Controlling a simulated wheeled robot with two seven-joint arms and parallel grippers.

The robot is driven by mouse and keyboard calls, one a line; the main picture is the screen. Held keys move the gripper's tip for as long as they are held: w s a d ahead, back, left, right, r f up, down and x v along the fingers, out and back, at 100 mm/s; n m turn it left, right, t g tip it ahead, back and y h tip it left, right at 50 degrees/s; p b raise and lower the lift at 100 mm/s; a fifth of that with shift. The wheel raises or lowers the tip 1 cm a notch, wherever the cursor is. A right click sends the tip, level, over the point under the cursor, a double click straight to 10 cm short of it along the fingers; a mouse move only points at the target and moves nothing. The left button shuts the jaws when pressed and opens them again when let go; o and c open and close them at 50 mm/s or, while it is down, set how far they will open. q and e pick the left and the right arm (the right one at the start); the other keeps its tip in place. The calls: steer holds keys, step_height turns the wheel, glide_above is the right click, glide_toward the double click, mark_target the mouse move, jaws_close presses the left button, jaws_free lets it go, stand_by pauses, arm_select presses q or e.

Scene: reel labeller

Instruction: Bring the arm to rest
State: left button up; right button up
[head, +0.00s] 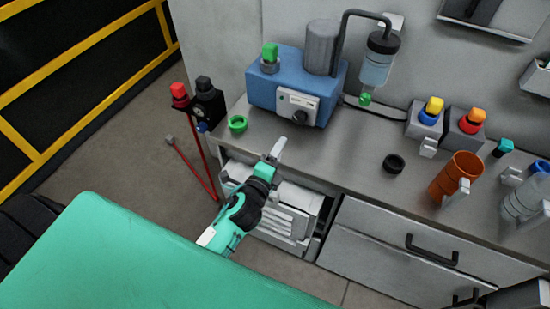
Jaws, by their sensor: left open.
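My left arm reaches up from the lower middle of the head view. My left gripper (279,149) is open, near the front edge of the grey worktop (340,160). It looks empty, and nothing shows between its fingers. In the picture it lies below the blue machine (262,90) and right of a small green ring (237,125). I cannot tell its exact height over the worktop edge. My right gripper is not in view.
Drawers (400,255) are below. A red stand (193,165) is at left.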

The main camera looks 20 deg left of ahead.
arm_select(q)
steer(key=shift+s, duration=0.65)
steer(key=s+a+f+n+g+y, duration=0.3)
steer(key=s+a+f+n+g, duration=0.3)
steer(key=s+n, duration=0.45)
steer(key=s+d+f+n+g+h, duration=0.25)
steer(key=s+n+g, duration=0.55)
steer(key=s, duration=0.5)
step_height(320, 180, down, 29)
steer(key=g, duration=0.2)
steer(key=s+a+f+g, duration=0.1)
steer(key=s+a+f, duration=0.1)
steer(key=s+f, duration=1.8)
steer(key=shift+a+f, duration=0.4)
steer(key=shift+f, duration=0.15)
